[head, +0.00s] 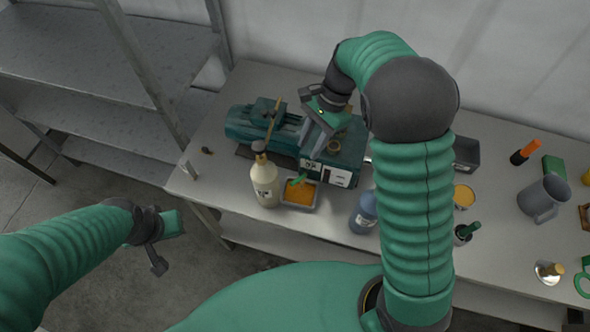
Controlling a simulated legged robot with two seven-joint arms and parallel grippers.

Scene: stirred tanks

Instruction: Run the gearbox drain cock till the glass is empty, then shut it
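The green motor and gearbox unit (352,150) lies along the back of the bench. White plates with dark marks (338,177) show on its front; I cannot make out a level in any glass. A small green lever (297,180), which looks like the drain cock, is at the front over a metal tray (316,202) holding orange liquid (299,192). My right gripper (316,140) points down over the gearbox and hides part of it; I cannot tell its opening or any contact. My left gripper (170,243) is open and empty, off the bench's front left.
A cream bottle (265,186) stands left of the tray, a blue-grey bottle (363,212) right of it. A grey jug (543,198), an orange-handled tool (525,151) and an open tin (463,196) are farther right. Metal shelving (150,60) stands at the left.

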